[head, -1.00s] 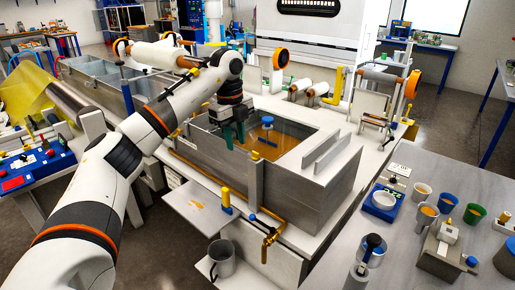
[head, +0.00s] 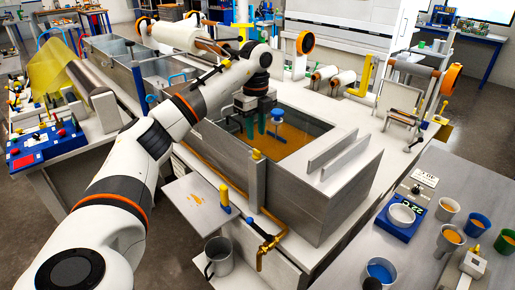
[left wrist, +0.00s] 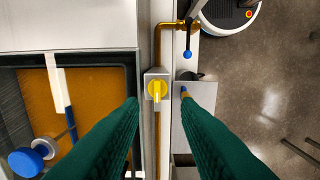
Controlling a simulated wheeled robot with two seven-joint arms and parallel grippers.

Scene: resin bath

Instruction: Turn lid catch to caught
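The lid catch is a yellow knob (left wrist: 157,90) on a small grey block at the bath's rim. Its pale yellow bar points down the picture, nearly along the rim, in the left wrist view. In the head view the catch (head: 256,154) tops a grey post on the bath's near wall. My left gripper (head: 262,125) hangs over the bath, behind the catch and apart from it. Its two green fingers (left wrist: 161,125) are well apart and empty, with the knob showing beyond the gap between them. My right gripper is not in view.
The open bath (head: 212,150) holds orange liquid. A blue-knobbed rod (head: 278,113) stands in it. A brass tap (head: 267,242) and a yellow-and-blue handle (head: 224,198) are at the front. A grey side table (head: 345,248) carries cups and a blue scale (head: 395,226).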

